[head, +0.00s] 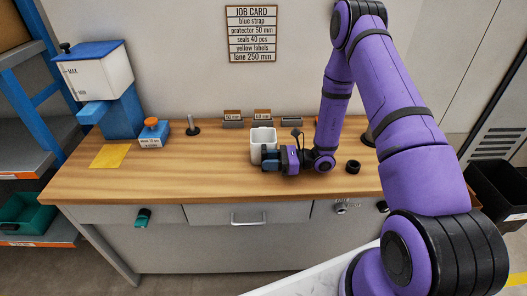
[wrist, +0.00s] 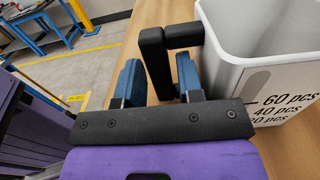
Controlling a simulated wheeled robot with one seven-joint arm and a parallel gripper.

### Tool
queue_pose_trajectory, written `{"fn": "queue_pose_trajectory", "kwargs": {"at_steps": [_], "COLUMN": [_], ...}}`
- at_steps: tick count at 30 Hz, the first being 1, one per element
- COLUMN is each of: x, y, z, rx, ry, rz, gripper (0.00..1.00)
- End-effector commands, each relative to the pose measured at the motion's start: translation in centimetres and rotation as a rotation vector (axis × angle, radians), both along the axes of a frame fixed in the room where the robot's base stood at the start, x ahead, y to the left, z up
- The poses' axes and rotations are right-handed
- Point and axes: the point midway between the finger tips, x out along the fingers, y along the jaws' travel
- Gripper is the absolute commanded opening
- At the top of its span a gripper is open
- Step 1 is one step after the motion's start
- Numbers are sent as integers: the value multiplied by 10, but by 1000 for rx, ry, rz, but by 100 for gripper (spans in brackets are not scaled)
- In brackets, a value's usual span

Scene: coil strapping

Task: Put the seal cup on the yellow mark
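The seal cup (head: 262,142) is a pale, open-topped container standing upright on the wooden bench, near its middle. In the wrist view, the cup (wrist: 268,60) shows piece-count marks on its wall and a black handle (wrist: 156,58). My gripper (head: 270,158) is low at the cup's front right side. In the wrist view, the blue fingers of my gripper (wrist: 158,78) stand on either side of the handle's upright bar. Whether they press on it or stand slightly apart is unclear. The yellow mark (head: 110,156) is a flat, bare patch at the bench's left end.
A small box with an orange knob (head: 152,133) and a dark post on a round base (head: 192,127) stand between mark and cup, toward the back. A blue-and-white dispenser (head: 108,88) stands behind the mark. A black ring (head: 353,166) lies right of my gripper. The bench's front strip is clear.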

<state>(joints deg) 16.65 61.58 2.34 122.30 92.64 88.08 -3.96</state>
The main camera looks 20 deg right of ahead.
Motion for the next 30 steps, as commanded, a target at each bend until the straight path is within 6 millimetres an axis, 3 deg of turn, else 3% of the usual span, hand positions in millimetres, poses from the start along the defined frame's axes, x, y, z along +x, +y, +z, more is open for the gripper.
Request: {"fn": "queue_pose_trajectory", "kwargs": {"at_steps": [9,14,25,30], "x": [2,2,2,2], "y": [6,6,5,5], "z": [0,0,2,12], "rx": [0,0,1,2], "ry": [0,0,0,-2], "rz": [0,0,0,-1], "gripper": [34,0,0,0]}}
